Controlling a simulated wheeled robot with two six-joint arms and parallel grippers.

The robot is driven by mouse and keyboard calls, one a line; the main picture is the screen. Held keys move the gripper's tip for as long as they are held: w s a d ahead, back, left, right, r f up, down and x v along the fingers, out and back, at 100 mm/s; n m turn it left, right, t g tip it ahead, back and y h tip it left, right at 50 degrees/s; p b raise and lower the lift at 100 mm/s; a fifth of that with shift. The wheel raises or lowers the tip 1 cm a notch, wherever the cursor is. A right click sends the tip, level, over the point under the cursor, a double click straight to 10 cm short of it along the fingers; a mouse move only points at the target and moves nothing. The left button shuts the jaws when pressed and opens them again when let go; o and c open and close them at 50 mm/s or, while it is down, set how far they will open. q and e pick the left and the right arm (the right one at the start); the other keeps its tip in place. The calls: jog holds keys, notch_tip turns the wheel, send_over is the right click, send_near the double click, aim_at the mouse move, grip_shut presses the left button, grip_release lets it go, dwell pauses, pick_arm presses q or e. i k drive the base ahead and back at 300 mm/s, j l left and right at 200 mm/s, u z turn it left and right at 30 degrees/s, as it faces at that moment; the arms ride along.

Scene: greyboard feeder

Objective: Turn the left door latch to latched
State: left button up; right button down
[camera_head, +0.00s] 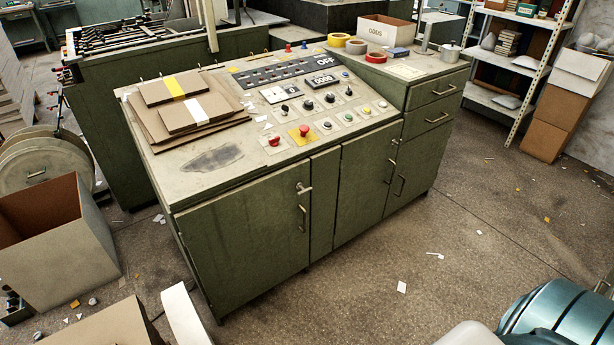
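The left door latch (304,188) is a small metal turn handle near the top right corner of the left door (240,245). Its lever looks roughly horizontal, but it is small, so I cannot tell its exact angle. The left door is a green panel on the front of the control cabinet and looks closed. A vertical pull handle (302,218) sits just below the latch. Neither of my grippers shows in the head view. Nothing touches the latch.
The right door (365,180) has a similar latch (394,141). Drawers (437,88) are at the cabinet's right. Stacked greyboard (187,112) and buttons cover the sloped top. An open carton (55,250) stands left of the cabinet. The floor (400,255) in front has only paper scraps.

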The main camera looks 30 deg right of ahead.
aim_at(299, 185)
jog(key=i+l+u, duration=0.15)
jog(key=l, duration=0.55)
jog(key=i+l+u, duration=0.15)
jog(key=l, duration=0.6)
jog(key=i+l+u, duration=0.15)
jog(key=l, duration=0.6)
jog(key=l+u, duration=0.1)
jog(key=l, duration=0.65)
